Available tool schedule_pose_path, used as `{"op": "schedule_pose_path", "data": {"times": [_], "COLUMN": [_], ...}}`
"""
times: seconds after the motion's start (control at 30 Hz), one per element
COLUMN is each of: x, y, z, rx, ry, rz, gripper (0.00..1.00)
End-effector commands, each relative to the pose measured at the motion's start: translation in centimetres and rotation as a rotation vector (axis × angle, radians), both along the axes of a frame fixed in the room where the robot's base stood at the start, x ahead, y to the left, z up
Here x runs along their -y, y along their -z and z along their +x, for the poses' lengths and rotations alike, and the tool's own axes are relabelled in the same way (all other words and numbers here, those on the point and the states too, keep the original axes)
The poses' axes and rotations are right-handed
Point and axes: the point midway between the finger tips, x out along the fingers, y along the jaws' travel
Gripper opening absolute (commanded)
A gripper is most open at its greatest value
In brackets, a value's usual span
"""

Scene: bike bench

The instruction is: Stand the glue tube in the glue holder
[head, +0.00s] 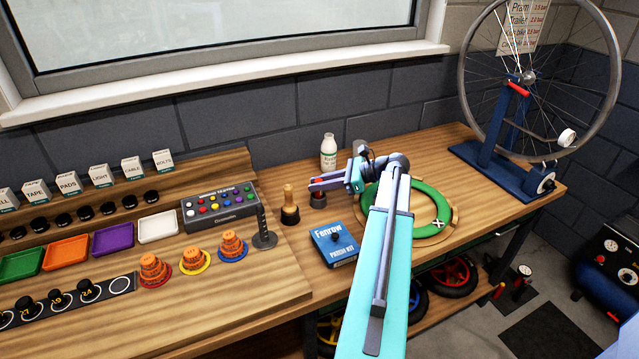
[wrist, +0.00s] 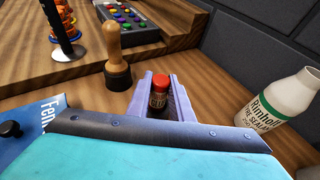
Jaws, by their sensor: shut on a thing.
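A small tube with a red cap and a dark, labelled body, which I take to be the glue tube (wrist: 158,88), stands roughly upright between the jaws of my gripper (wrist: 162,96) in the wrist view. In the head view my gripper (head: 322,184) is over the bench behind the blue Fenrow box, and a bit of red shows between its fingers. A short dark cylinder (head: 318,202) shows just below the fingers. I cannot tell whether it is the tube's lower part or the glue holder around it. No other glue holder can be made out.
A white sealant bottle (head: 328,151) stands close behind my gripper. A wooden-handled tool in a dark base (head: 290,212) stands close at left. The blue Fenrow box (head: 334,246) lies in front, a green ring (head: 432,202) at right. A button box (head: 220,207) sits further left.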

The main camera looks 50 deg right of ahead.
Motion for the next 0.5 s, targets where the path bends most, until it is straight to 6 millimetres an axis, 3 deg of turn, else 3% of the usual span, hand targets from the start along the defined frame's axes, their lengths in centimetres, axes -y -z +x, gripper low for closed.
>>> {"op": "schedule_pose_path", "data": {"times": [0.5], "x": [0.00], "y": [0.71], "z": [0.00], "rx": [0.000], "ry": [0.000], "rz": [0.000], "gripper": [0.00]}}
